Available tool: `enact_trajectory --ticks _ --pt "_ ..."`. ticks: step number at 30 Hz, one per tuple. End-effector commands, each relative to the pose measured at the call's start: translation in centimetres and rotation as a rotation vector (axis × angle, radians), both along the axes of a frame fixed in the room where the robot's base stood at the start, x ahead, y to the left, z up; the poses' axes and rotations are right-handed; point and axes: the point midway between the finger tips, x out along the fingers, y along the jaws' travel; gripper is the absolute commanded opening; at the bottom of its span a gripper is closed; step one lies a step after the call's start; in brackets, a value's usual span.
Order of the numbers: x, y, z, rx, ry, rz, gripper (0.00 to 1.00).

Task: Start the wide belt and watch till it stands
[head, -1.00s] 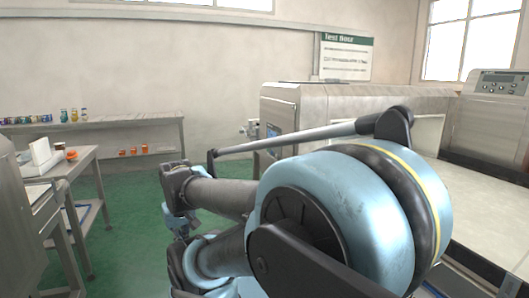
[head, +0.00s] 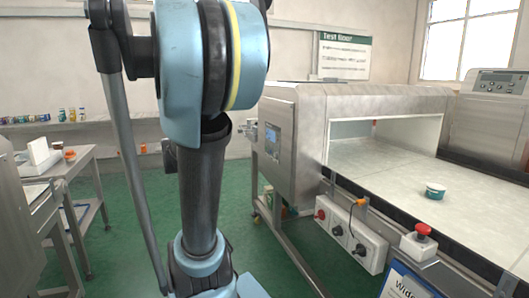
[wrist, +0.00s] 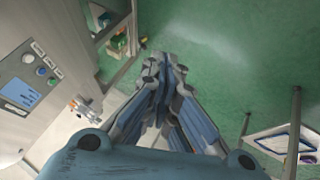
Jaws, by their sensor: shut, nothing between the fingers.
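The wide belt (head: 385,168) is a pale flat conveyor running through the opening of the steel metal detector (head: 295,150) at the right. A small teal tub (head: 435,190) sits on it. A grey control box (head: 350,236) with a red button and dark knobs hangs on the belt's side. A red mushroom button (head: 422,230) stands at the belt's edge. A partly cut-off sign (head: 402,283) starts with "Wide". My gripper (wrist: 165,62) is shut and empty over the green floor in the wrist view. In the head view I cannot make it out.
The detector's panel (wrist: 28,85) with a screen and buttons is left in the wrist view. Side tables (head: 68,168) stand at the left, and a shelf of small jars (head: 70,116) at the back wall.

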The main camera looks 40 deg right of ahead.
Motion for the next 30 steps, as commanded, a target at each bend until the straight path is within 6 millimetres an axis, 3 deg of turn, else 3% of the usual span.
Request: enact_trajectory --ticks 3,15,23,30 --pt "3.2 -3.2 1.4 -0.077 -0.048 -0.034 0.00" --pt "12.5 -13.4 4.7 -0.336 -0.189 -0.096 0.00" --pt "17.7 -19.6 5.4 -0.496 -0.261 -0.097 0.00" --pt "21.8 -25.0 4.7 -0.634 -0.308 -0.076 0.00"
